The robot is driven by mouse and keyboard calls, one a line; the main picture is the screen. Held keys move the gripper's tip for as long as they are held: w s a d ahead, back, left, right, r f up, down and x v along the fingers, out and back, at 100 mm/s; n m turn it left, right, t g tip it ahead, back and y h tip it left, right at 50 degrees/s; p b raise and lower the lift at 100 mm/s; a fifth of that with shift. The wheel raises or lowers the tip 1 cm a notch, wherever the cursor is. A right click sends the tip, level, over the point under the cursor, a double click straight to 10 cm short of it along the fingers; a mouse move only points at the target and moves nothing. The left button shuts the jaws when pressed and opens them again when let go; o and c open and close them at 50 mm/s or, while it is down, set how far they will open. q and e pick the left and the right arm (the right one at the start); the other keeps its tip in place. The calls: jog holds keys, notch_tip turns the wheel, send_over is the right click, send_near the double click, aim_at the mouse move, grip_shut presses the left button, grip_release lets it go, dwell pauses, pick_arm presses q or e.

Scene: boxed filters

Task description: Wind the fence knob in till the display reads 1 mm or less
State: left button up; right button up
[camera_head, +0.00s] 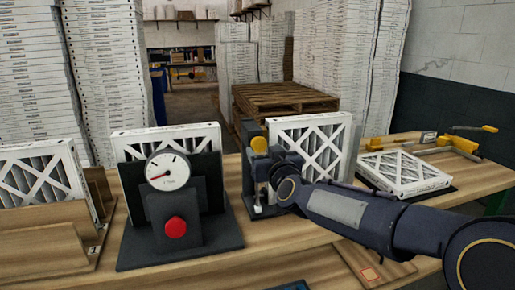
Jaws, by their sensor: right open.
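My right arm comes in from the right, and its open gripper (260,174) is at the dark stand (248,197) in the middle of the bench. A yellow knob-like part (259,144) shows just above the gripper; I cannot tell whether they touch. A white-framed filter (318,135) stands upright behind the gripper, partly hidden by my arm. A small grey display-like panel (429,137) is beside yellow hardware (465,144) at the back right; its reading is too small to make out. My left gripper is not in view.
A dark fixture with a round dial (168,170) and a red button (175,227) stands left of the gripper, a filter behind it. A wooden rack (45,253) is at the far left. Another filter (404,173) lies flat at right. Bare bench (230,265) shows in front.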

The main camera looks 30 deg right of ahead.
aim_at(260, 146)
jog(key=shift+p+x, duration=0.4)
jog(key=shift+x, duration=1.6)
jog(key=shift+a, duration=0.1)
jog(key=c, duration=1)
jog(key=shift+o, duration=0.2)
